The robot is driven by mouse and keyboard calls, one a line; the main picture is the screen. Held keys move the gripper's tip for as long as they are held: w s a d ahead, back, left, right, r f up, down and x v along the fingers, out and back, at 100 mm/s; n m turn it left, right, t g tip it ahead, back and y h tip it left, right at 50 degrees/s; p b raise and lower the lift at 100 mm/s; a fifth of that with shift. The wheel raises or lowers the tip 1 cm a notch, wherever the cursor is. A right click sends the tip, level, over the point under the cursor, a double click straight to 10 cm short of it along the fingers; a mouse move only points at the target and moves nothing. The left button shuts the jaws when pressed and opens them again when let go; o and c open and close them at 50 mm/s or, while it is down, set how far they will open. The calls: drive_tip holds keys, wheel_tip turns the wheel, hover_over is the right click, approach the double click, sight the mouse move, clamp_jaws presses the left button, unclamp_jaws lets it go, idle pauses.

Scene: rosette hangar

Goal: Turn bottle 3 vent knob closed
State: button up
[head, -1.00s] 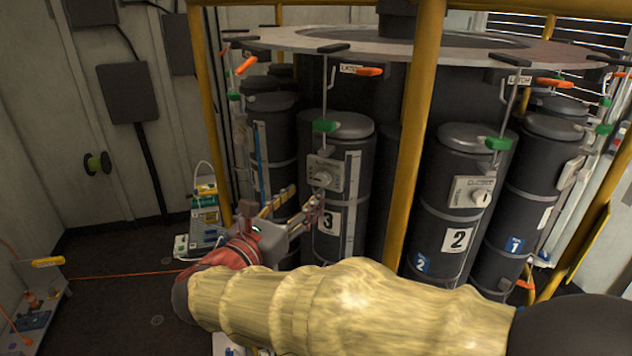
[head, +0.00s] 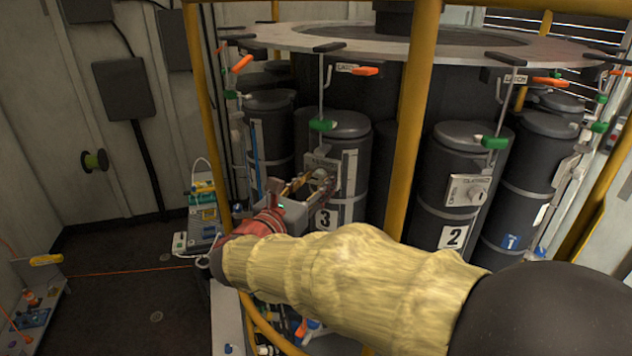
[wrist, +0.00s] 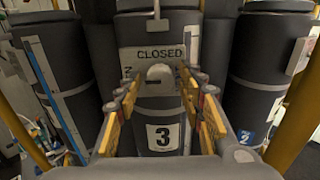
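Bottle 3 (head: 352,150) is a dark cylinder in the rack, with a white "3" label that also shows in the wrist view (wrist: 163,136). Its grey vent knob (wrist: 160,74) sits on a pale plate (wrist: 138,55) whose upper line reads "CLOSED"; the rest of the plate's text is mostly hidden. My gripper (wrist: 160,84) is open, with a yellow-sided finger on each side of the knob. I cannot tell whether the fingers touch it. In the head view my gripper (head: 314,184) is in front of the plate and partly hides the knob.
A green clip (head: 322,125) and an orange latch handle (head: 365,71) are above bottle 3. A pale ring (head: 450,50) spans the top. Another dark bottle (wrist: 55,60) stands close at left.

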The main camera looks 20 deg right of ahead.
clamp_jaws()
drive_tip(key=shift+b, duration=0.35)
drive_tip(key=m+b, duration=0.1)
drive_tip(key=b, duration=0.1)
drive_tip(key=m+b, duration=0.2)
drive_tip(key=b, duration=0.1)
drive_tip(key=shift+f, duration=0.3)
drive_tip(key=m+b, duration=0.6)
drive_tip(key=b, duration=0.4)
drive_tip(key=shift+m, duration=0.4)
drive_tip(key=m+b, duration=0.5)
drive_tip(key=b, duration=0.2)
drive_tip(key=m+b, duration=0.1)
drive_tip(key=b, duration=0.1)
drive_tip(key=m+b, duration=0.2)
drive_tip(key=shift+r, duration=0.25)
drive_tip(key=shift+o, duration=0.9)
unclamp_jaws()
drive_tip(key=shift+r, duration=0.1)
